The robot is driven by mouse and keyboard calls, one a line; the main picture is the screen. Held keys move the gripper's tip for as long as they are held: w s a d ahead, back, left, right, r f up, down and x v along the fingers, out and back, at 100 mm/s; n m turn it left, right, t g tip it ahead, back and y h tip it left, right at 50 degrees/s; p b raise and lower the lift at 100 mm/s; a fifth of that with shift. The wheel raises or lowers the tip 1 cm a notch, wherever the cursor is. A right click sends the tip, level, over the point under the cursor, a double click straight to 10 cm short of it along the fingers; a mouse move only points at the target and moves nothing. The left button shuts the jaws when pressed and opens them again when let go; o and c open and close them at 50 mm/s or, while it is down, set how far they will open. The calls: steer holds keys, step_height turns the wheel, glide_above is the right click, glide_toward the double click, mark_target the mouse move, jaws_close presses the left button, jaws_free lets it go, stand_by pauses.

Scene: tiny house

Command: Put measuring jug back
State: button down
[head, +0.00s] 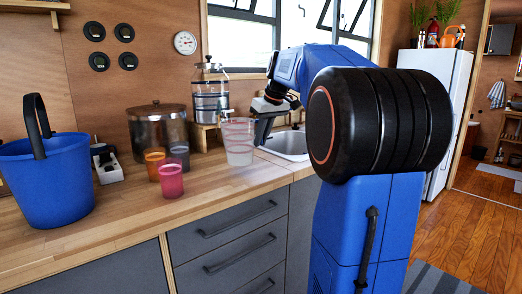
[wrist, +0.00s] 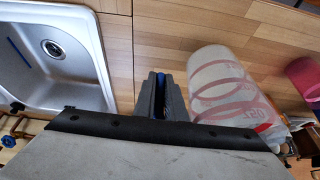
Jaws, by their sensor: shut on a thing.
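The measuring jug (head: 239,145) is clear with red markings and looks upright over the counter, left of the sink. I cannot tell whether its base touches the counter. It also shows in the wrist view (wrist: 215,75), just right of my fingers, seen at a slant. My gripper (head: 262,132) is at the jug's right side, shut on it, seemingly by the handle. The fingers show close together in the wrist view (wrist: 154,95). The handle itself is hidden between them.
Orange, grey and pink cups (head: 171,181) stand left of the jug, before a large metal pot (head: 157,126). A glass canister (head: 210,100) stands on a wooden stand behind. A blue bucket (head: 45,178) is far left. The sink (head: 289,144) is right. The front counter is clear.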

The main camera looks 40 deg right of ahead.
mark_target(262, 143)
steer(key=shift+f, duration=1.9)
steer(key=shift+f, duration=0.1)
steer(key=c, duration=1.8)
jaws_free()
steer(key=v, duration=1.2)
